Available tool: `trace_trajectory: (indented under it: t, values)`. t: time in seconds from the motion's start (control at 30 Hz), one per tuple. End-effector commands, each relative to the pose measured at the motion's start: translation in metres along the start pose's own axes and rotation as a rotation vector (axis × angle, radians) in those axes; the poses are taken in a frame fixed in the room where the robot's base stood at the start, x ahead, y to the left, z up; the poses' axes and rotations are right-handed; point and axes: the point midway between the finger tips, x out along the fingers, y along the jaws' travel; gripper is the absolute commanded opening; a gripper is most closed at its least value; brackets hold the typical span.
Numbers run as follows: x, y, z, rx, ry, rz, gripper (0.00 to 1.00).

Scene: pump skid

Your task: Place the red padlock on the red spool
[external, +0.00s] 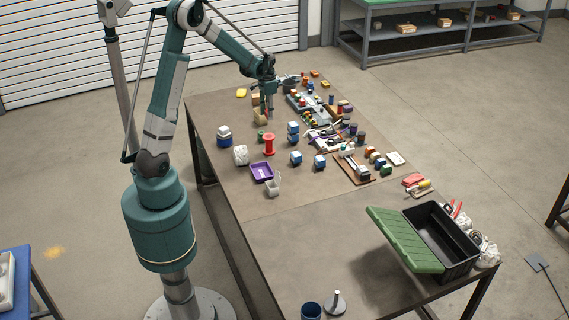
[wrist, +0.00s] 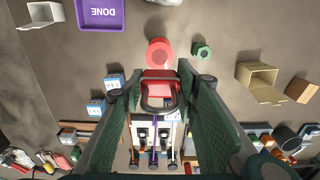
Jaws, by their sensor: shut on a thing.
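The red padlock (wrist: 160,82) is between the fingers of my gripper (wrist: 158,98), with its dark shackle towards the bottom of the wrist view. In the external view my gripper (external: 267,103) is above the far half of the table, and the padlock there is too small to make out clearly. The red spool (external: 269,144) stands upright on the table, nearer the external camera than my gripper. It also shows in the wrist view (wrist: 159,50), just above the padlock in the picture and partly covered by it. The spool's visible top is bare.
A small green spool (wrist: 201,51) stands beside the red spool. A purple tray marked DONE (wrist: 118,27), blue-and-white boxes (wrist: 115,82) and an open cardboard box (wrist: 243,75) are around it. A green-lidded toolbox (external: 408,240) stands at the near end; bare table lies left of it.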

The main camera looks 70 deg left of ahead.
Motion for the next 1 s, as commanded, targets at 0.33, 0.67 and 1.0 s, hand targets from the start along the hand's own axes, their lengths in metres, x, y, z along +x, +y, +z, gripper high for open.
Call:
trace_trajectory:
  t: [0.33, 0.67, 1.0]
  values:
    - [0.013, 0.0, 0.0, 0.0, 0.0, 0.0, 0.16]
    - [0.016, 0.0, 0.0, 0.0, 0.0, 0.0, 0.16]
    - [0.05, 0.0, 0.0, 0.0, 0.0, 0.0, 0.16]
